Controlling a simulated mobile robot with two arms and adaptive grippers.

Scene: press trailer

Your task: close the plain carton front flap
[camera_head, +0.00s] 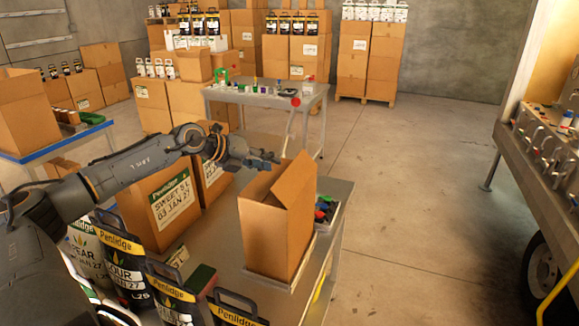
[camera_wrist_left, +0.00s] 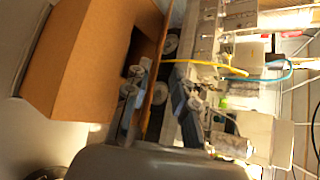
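The plain carton (camera_head: 270,220) stands upright on a metal table, with its top open and a tall flap (camera_head: 303,182) raised on its right side. My left gripper (camera_head: 268,158) is above the carton's far left top edge, close to the flaps. In the left wrist view the carton (camera_wrist_left: 85,50) fills the upper left, seen sideways. The two fingers of the left gripper (camera_wrist_left: 158,100) are apart there, with a thin cardboard edge (camera_wrist_left: 157,92) showing between them. I cannot tell whether they touch it. My right gripper is not in view.
Labelled cartons (camera_head: 172,203) stand left of the plain carton, with Penlidge bags (camera_head: 120,262) in front. A small tray of coloured items (camera_head: 325,210) is to its right. A second metal table (camera_head: 265,97) stands behind. The floor to the right (camera_head: 420,190) is clear.

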